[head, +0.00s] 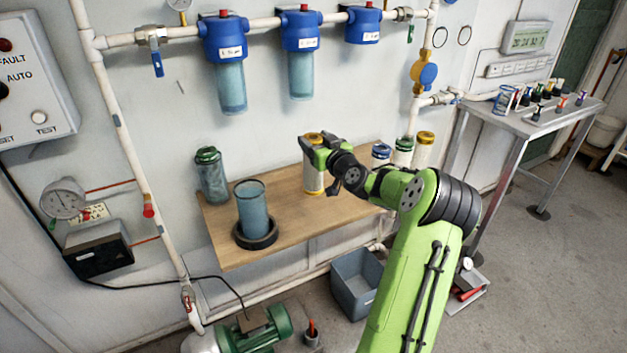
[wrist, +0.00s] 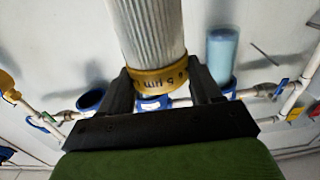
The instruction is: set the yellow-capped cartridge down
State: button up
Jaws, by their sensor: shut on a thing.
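My gripper (head: 318,143) is shut on a yellow-capped cartridge (head: 314,178), just at its yellow cap. The cartridge is white, looks upright and is over the wooden bench top (head: 288,215); I cannot tell whether its bottom touches the wood. In the wrist view its pleated body (wrist: 150,35) and printed yellow cap (wrist: 160,77) sit between both dark fingers. Another yellow-capped cartridge (head: 425,147) stands at the bench's right, beside a green-capped one (head: 403,150) and a blue-capped one (head: 381,153).
A clear blue housing bowl (head: 252,212) stands in a black ring (head: 255,240) on the bench, with a green-topped jar (head: 211,175) behind it. Blue filter housings (head: 302,32) hang above. A grey bin (head: 355,285) is below. Bare wood lies between bowl and held cartridge.

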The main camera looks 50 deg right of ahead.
aim_at(318, 174)
notch_tip(318, 174, down, 10)
jog(key=shift+s+r+b, duration=0.1)
jog(key=shift+b, duration=1.15)
jog(key=o, duration=1.5)
jog(key=shift+c, duration=0.2)
jog(key=shift+r, duration=0.1)
